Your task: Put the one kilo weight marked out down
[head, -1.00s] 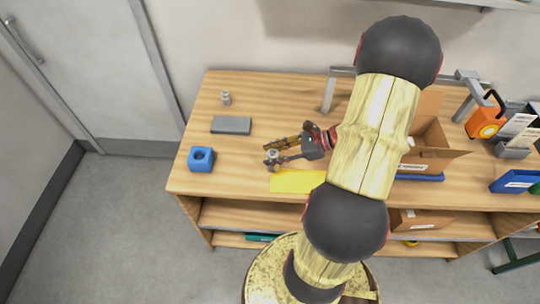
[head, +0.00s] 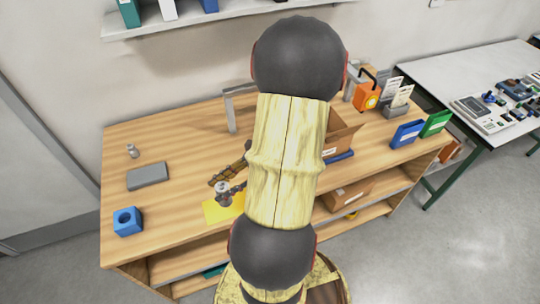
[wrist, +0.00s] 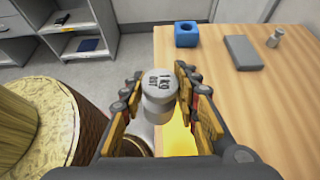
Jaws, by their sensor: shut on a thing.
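The grey metal weight (wrist: 160,92), with "1 kg" and a second line that looks like "OUT" on its top, is between the fingers of my gripper (wrist: 159,80) in the wrist view. The gripper is shut on it, and the weight looks upright. In the head view the weight (head: 222,187) is at the tips of my gripper (head: 226,189), by the back edge of a yellow mat (head: 222,209). The mat also shows below the weight in the wrist view (wrist: 178,136). I cannot tell how high the weight is above the table.
On the wooden table (head: 180,120), a blue block with a hole (head: 127,221), a grey slab (head: 148,176) and a small metal weight (head: 133,151) stand to the left. Bare wood lies between the slab and mat.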

